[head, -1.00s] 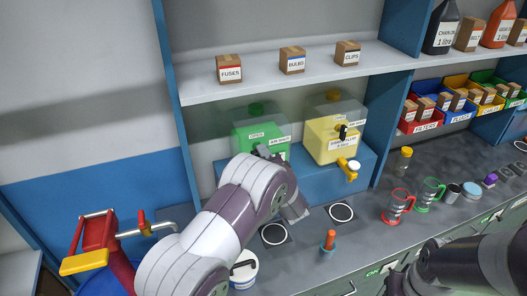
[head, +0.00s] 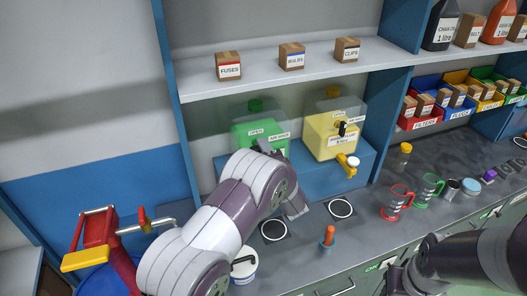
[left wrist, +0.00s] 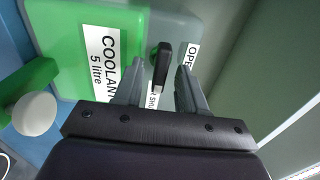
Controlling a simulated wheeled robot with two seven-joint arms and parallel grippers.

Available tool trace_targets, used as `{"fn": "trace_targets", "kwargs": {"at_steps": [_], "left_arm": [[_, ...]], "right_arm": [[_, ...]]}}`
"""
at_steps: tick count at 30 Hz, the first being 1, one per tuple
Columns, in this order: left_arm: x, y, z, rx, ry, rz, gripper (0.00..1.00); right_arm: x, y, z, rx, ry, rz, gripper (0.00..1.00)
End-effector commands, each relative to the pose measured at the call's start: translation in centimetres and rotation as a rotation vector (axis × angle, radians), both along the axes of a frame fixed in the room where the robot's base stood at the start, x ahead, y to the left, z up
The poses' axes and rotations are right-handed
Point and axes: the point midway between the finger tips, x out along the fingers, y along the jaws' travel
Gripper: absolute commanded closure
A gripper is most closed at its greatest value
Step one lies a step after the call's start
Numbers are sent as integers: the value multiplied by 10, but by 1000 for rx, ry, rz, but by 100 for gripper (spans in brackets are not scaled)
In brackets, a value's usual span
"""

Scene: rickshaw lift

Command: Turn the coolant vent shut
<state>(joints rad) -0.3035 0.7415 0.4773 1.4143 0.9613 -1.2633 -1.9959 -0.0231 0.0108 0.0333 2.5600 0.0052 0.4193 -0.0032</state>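The green coolant tank (head: 243,138) stands on the blue stand under the shelf, partly hidden by my left arm. In the left wrist view the tank (left wrist: 70,60) fills the left side, turned sideways. Its black vent lever (left wrist: 161,67) lies between the fingers of my left gripper (left wrist: 160,80), with visible gaps on both sides. The lever runs down towards a partly hidden SHUT label; an OPEN label is to its right. My left gripper (head: 264,147) is mostly hidden behind its arm in the head view. My right gripper (head: 396,279) is dim at the bottom edge.
A yellow tank (head: 325,140) with its own black lever and tap stands to the right. The blue stand (head: 352,183) carries both tanks. The shelf (head: 200,92) is above.

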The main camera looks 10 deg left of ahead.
Motion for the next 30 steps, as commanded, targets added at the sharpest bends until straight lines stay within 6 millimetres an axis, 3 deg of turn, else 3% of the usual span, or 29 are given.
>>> {"fn": "trace_targets", "kwargs": {"at_steps": [7,13,19,30], "left_arm": [[-14,-11,-5,-1,1,-4,60],[-59,-42,-7,1,1,-6,60],[-94,-65,-4,0,0,-4,60],[-105,-71,0,1,1,0,60]], "right_arm": [[0,0,-13,0,0,0,57],[0,0,-39,0,0,0,57],[0,0,-52,0,0,0,57],[0,0,-53,0,0,0,57]]}}
